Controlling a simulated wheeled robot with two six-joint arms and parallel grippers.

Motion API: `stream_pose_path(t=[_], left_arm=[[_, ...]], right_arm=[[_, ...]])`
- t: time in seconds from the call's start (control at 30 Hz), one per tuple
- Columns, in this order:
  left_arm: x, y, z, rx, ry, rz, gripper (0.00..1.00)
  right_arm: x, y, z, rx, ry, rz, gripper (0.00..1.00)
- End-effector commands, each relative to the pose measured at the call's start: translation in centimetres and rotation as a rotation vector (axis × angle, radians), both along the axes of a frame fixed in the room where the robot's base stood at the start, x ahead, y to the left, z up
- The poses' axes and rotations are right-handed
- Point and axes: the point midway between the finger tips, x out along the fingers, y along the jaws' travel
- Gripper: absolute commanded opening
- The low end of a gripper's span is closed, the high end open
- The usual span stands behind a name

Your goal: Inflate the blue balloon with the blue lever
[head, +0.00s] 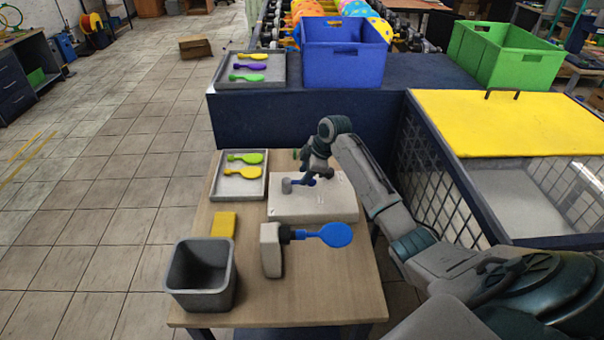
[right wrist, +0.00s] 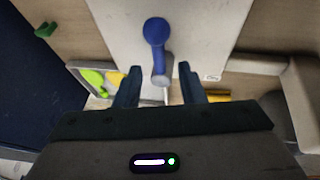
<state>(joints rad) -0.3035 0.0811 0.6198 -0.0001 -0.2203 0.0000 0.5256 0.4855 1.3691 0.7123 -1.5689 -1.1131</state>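The deflated blue balloon (head: 335,235) sticks out to the right from the dark nozzle of a pale inflator (head: 271,250) on the wooden table. The blue lever (head: 299,182) is on a flat white base (head: 312,208) behind it, with a grey round end at its left. My right gripper (head: 307,177) is just above this base at the lever. In the right wrist view, the blue lever (right wrist: 157,38) runs toward my right gripper (right wrist: 159,72), whose fingers are apart with the grey end between them in the picture. Contact cannot be told. My left gripper is out of view.
A tray (head: 257,191) with green and yellow balloons and a yellow block (head: 223,225) are at the table's left. A grey bin (head: 201,285) stands at the front left. A mesh-sided crate with a yellow top (head: 510,120) is close to my right arm.

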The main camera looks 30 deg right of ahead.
Motion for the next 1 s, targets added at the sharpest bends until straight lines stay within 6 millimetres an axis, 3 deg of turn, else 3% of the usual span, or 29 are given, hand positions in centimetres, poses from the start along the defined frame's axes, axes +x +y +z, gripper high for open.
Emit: stream_pose_path(t=[0.2,0.53,0.73,1.0], left_arm=[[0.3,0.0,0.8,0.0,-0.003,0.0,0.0],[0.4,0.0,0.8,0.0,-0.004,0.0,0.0],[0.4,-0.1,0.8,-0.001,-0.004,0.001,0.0],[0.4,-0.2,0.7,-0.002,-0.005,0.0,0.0]], right_arm=[[0.8,0.6,-2.0,0.002,0.001,0.0,0.36],[1.0,0.6,-2.5,0.0,-0.001,0.0,0.36],[1.0,0.6,-2.4,0.0,-0.001,0.0,0.0],[1.1,0.6,-2.4,0.0,-0.002,-0.005,0.0]])
